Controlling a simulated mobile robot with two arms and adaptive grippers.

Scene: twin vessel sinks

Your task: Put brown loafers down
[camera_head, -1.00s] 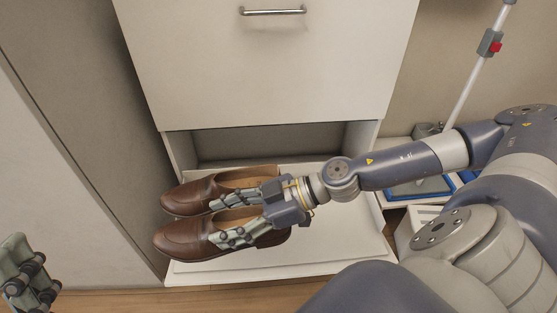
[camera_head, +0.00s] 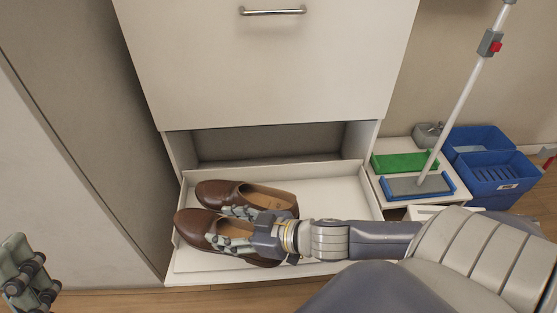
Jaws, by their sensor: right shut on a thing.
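The pair of brown loafers (camera_head: 198,222) is side by side, toes to the left, over the left part of a white pull-out tray (camera_head: 335,190) under the cabinet. I cannot tell for sure whether the soles touch the tray. My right gripper (camera_head: 228,228) is shut on the loafers, its fingers reaching in from the right and hiding part of the near shoe. My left gripper (camera_head: 22,275) shows only in part at the lower left edge, empty and away from the shoes.
A white cabinet front with a metal handle (camera_head: 272,12) rises above the tray. At the right are a green pad (camera_head: 404,162), a flat mop (camera_head: 418,187) with a pale pole, and blue bins (camera_head: 498,172). A tall panel (camera_head: 80,130) stands close on the left. The tray's right part is clear.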

